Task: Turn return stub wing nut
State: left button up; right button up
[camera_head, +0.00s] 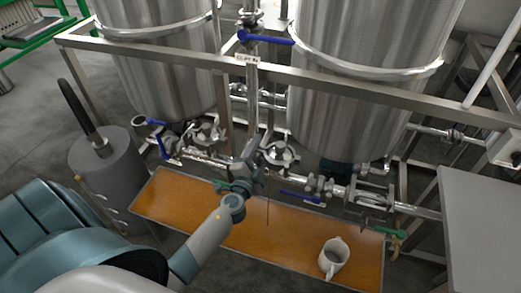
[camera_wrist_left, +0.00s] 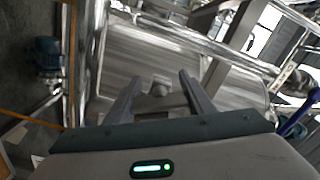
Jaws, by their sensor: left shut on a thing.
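My left gripper (camera_head: 252,150) reaches up to the pipework between the two steel tanks, above the orange tray. In the left wrist view its two fingers (camera_wrist_left: 160,84) stand on either side of a small grey metal piece, which I take for the wing nut (camera_wrist_left: 160,88). The gripper is shut on it. In the head view my gripper and wrist hide the nut and the stub behind it. My right gripper is in neither view.
The left tank (camera_head: 160,65) and right tank (camera_head: 355,80) stand behind a steel frame rail (camera_head: 330,82). Pipes with blue-handled valves (camera_head: 300,197) run below. A white jug (camera_head: 334,257) stands on the orange tray (camera_head: 290,235). A grey cylinder (camera_head: 105,165) stands at left.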

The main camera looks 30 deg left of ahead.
pick_arm(q)
jog(key=shift+m, duration=0.8)
jog(key=shift+f+m, duration=0.1)
jog(key=shift+m, duration=1.9)
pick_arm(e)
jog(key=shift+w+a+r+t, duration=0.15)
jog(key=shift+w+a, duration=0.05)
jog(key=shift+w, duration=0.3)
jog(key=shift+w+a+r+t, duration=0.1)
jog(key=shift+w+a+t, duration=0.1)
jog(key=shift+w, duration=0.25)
pick_arm(q)
jog(key=o, duration=0.8)
jog(key=shift+s+b, duration=0.15)
jog(key=shift+b, duration=0.15)
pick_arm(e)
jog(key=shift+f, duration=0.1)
